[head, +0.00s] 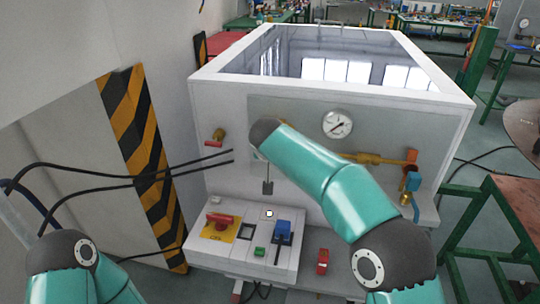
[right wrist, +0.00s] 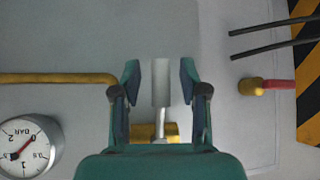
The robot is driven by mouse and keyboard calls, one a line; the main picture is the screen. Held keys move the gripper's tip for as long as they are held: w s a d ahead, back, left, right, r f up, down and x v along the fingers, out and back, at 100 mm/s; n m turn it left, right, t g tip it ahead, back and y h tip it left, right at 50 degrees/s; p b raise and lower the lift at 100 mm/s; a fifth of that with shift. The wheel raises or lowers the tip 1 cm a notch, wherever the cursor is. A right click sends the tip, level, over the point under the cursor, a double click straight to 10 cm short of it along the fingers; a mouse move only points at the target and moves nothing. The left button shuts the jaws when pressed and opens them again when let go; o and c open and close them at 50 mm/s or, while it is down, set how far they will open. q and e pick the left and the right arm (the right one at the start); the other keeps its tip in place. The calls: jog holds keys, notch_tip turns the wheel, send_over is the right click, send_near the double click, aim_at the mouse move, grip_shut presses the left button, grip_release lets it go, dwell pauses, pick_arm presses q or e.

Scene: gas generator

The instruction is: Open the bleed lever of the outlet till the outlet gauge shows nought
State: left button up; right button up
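The bleed lever (right wrist: 160,82) has a thin stem and a wider grey handle. My right gripper (right wrist: 159,80) is open, with one finger on each side of the handle in the picture and a gap on both sides. The head view hides it behind my arm. The outlet gauge (head: 337,124) is round and white; its needle points to the lower left, its reading too small to tell. It shows upside down in the right wrist view (right wrist: 28,148). My left gripper is out of view.
A brass pipe (right wrist: 60,79) runs beside the lever. A red-handled valve (head: 216,138) is at the panel's left. A control box (head: 245,237) with a red switch juts out below. Another valve with a blue part (head: 411,182) stands at the right. Black hoses (head: 120,170) cross the left.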

jog(key=v, duration=1.2)
jog(key=shift+d+f, duration=0.1)
